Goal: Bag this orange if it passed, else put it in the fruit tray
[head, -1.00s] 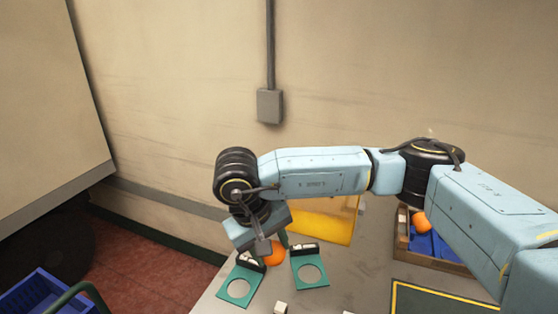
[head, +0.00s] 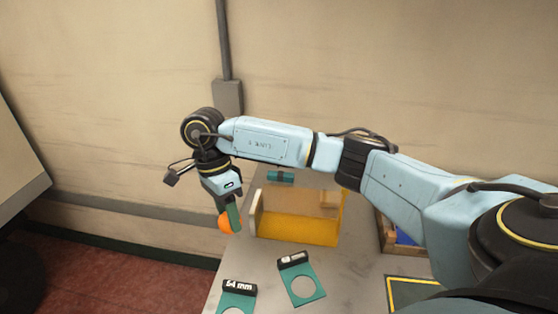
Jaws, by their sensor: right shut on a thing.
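My right gripper (head: 231,213) is shut on an orange (head: 224,222), held near the left edge of the grey table (head: 350,271). The gripper's fingers hide part of the orange. Two teal ring gauges lie at the front: one with a label reading 64 mm (head: 238,297), cut off by the frame's bottom edge, and another (head: 303,283) whose label I cannot read. A wooden tray with blue lining (head: 388,236) stands at the right, mostly hidden behind my right arm. No bag can be clearly made out. My left gripper is out of view.
A yellow open-topped holder (head: 296,229) stands on the table just right of the orange, with a small teal roll (head: 281,177) behind it. A yellow-bordered dark mat (head: 413,292) lies at the front right. Left of the table is open floor.

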